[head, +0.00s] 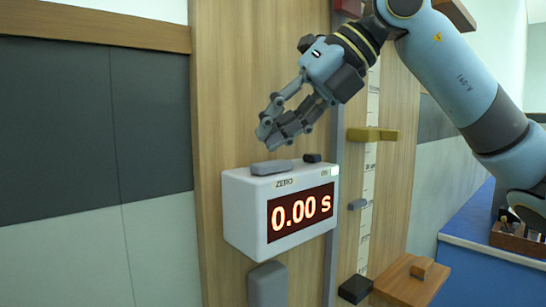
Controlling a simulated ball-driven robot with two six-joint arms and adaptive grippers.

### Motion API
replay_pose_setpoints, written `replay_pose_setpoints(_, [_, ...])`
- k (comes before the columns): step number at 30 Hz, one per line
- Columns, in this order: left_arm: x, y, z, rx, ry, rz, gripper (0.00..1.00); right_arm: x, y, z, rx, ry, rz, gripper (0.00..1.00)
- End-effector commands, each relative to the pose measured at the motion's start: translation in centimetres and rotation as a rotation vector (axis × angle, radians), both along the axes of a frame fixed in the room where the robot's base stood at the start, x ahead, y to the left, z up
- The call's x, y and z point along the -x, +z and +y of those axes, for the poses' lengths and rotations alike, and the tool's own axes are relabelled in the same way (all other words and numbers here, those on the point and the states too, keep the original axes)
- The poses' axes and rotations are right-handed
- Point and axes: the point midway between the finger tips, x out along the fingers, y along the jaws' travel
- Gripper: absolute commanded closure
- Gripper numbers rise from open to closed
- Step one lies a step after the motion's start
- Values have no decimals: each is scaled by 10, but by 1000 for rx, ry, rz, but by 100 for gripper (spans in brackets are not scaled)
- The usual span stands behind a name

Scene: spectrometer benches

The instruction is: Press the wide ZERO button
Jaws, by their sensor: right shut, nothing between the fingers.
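A white timer box (245,215) is mounted on a wooden board. Its dark red display (300,211) reads 0.00 s in lit digits. The wide grey ZERO button (272,168) lies on the box's top, above the printed word ZERO. A smaller dark button (312,158) sits to its right, near the letters ON and a lit pale square (335,171). My right gripper (268,140) comes in from the upper right, shut and empty, with its fingertips just above the ZERO button. I cannot tell whether they touch it. My left gripper is not in view.
A vertical scale (367,190) with a yellow marker (372,134) stands right of the box. A grey block (268,285) is below it. A wooden block (405,281) and a black block (355,289) are lower right. A blue bench (475,280) lies far right.

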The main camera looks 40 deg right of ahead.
Motion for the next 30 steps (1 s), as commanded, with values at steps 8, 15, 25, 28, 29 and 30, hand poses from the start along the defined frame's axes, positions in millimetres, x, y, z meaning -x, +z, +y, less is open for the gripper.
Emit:
replay_pose_setpoints(8, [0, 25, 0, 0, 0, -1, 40, 0, 36, 0, 0, 0, -2, 100])
replay_pose_setpoints(15, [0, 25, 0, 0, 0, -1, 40, 0, 54, 0, -2, 1, -3, 100])
replay_pose_setpoints(25, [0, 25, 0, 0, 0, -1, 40, 0, 56, 0, 0, 0, 0, 100])
replay_pose_setpoints(28, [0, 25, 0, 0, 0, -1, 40, 0, 56, 0, 0, 0, 0, 100])
replay_pose_setpoints(29, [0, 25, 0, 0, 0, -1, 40, 0, 56, 0, 0, 0, 0, 100])
replay_pose_setpoints(30, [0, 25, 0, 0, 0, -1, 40, 0, 56, 0, 0, 0, 0, 100])
